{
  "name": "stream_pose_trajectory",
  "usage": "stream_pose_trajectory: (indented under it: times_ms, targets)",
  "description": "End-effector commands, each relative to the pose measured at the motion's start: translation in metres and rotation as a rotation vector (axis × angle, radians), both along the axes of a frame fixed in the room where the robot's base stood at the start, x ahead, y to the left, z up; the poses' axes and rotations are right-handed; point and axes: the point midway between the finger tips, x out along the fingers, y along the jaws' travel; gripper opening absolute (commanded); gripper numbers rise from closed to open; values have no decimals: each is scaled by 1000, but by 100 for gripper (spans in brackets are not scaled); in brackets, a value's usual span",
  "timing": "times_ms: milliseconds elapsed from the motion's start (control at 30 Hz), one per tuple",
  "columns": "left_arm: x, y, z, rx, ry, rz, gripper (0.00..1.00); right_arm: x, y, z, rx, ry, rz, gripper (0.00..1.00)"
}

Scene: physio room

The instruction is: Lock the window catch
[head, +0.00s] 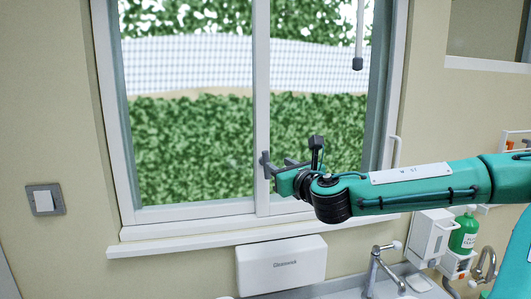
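The window (187,160) has a white frame and two panes that meet at a white middle stile (261,100). A small grey catch (265,158) sits on the lower part of that stile. My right arm comes in from the right, and its gripper (284,167) is at the catch, just to its right. Grey finger parts show close to or touching the catch. The gripper's own body hides much of the fingers, so I cannot tell whether they grip it. My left gripper is not in view.
A white sill (180,243) runs below the window, with a white dispenser box (281,265) under it. A tap (377,265) and a green bottle (464,234) stand at the lower right. A white handle (396,152) is on the right frame. A light switch (44,200) is on the left wall.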

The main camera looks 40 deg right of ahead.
Motion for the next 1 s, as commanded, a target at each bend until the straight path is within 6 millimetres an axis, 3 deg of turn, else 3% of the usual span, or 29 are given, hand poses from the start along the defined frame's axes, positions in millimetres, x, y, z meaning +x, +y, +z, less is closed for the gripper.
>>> stream_pose_trajectory:
  times_ms: [333, 1000]
  targets:
    - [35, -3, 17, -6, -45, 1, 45, 30, -10, 0, 2, 2, -1, 37]
    - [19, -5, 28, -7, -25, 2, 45, 72, -25, -1, -1, 3, -4, 37]
